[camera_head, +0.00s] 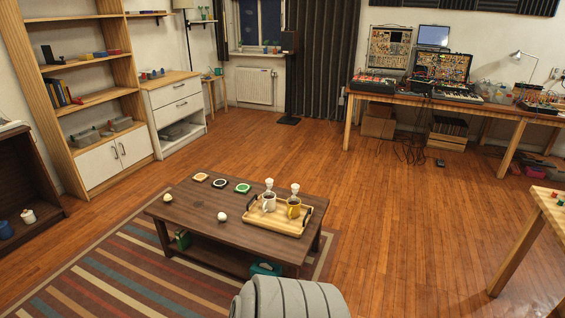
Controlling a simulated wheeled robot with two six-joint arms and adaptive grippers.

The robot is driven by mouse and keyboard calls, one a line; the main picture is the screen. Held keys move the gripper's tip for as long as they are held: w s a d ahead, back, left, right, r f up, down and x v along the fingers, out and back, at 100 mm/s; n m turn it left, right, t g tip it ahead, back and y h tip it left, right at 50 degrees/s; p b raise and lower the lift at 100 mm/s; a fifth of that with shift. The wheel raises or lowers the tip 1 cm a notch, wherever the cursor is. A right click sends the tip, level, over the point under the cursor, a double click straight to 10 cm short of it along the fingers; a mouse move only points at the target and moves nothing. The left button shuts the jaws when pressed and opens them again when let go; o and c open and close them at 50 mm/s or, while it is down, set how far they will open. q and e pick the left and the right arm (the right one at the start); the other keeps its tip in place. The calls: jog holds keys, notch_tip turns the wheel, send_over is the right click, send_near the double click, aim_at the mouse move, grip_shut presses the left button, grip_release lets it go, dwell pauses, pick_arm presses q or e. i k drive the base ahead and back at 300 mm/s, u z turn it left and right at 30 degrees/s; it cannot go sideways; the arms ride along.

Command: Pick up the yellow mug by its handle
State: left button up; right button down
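The yellow mug (293,209) stands upright in a wooden tray (273,225) with dark handles. The tray is on the near right part of a low dark brown coffee table (190,215). The mug's handle is too small to make out clearly. A white mug (269,205) with dark contents stands just left of the yellow mug in the tray. Two small white objects (269,184) show just behind the mugs. Neither of my grippers is in view.
Three coasters (220,183) and two small pale round objects (223,216) lie on the table. A grey ribbed rounded piece (290,298) stands at the near side. A striped rug (130,268) lies under the table. Open wooden floor (400,220) lies to the right.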

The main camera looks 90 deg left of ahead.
aim_at(293, 207)
jog(key=u, duration=3)
jog(key=i, duration=0.25)
jog(key=u, duration=0.85)
jog(key=i, duration=2.05)
jog(key=z, duration=1.25)
jog(key=i, duration=0.6)
jog(key=z, duration=0.6)
